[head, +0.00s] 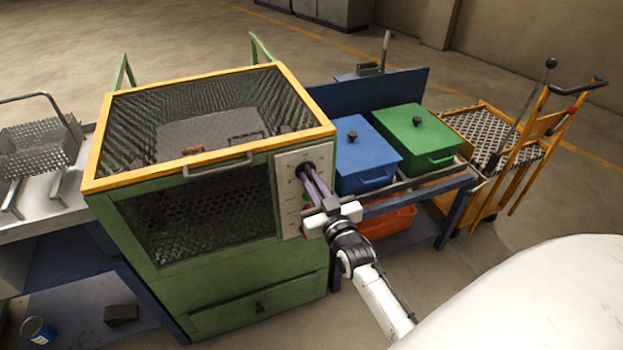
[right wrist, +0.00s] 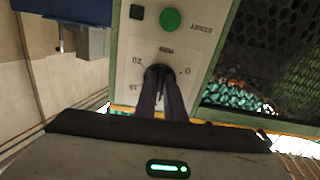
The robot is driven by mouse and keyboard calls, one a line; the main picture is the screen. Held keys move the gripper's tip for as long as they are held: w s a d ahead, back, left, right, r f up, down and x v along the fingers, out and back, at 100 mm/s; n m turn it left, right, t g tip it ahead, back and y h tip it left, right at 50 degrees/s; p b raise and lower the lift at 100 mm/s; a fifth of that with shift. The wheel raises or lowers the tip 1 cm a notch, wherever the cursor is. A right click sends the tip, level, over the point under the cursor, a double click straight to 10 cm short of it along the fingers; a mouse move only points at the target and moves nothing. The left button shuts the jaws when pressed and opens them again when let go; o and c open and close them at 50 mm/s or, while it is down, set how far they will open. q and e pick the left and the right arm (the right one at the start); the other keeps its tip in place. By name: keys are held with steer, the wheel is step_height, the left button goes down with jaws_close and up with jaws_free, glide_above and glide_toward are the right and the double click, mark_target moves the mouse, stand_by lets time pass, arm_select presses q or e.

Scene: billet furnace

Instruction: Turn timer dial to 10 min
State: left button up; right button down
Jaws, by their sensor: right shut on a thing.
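The timer dial (right wrist: 156,71) is a dark round knob on the pale control panel (head: 287,190) at the front right of the green furnace. My right gripper (head: 308,172) reaches the panel from the front, and its two long fingers are shut on the dial. In the right wrist view the gripper (right wrist: 160,86) covers most of the dial. Printed numbers show around the dial, upside down and small. I cannot tell which mark the dial points to. My left gripper is in neither view.
The furnace (head: 225,262) has a mesh hood with a yellow frame. A green button (right wrist: 170,19) is on the panel. A blue box (head: 362,160) and a green box (head: 424,142) stand on a bench to the right, with a yellow cart (head: 540,138) beyond.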

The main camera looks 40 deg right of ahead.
steer(key=shift+m, duration=0.4)
steer(key=c, duration=1.8)
jaws_free()
steer(key=shift+c, duration=0.2)
steer(key=shift+s+a+p, duration=0.1)
steer(key=shift+s+p, duration=0.2)
steer(key=p+v, duration=0.3)
steer(key=v, duration=0.4)
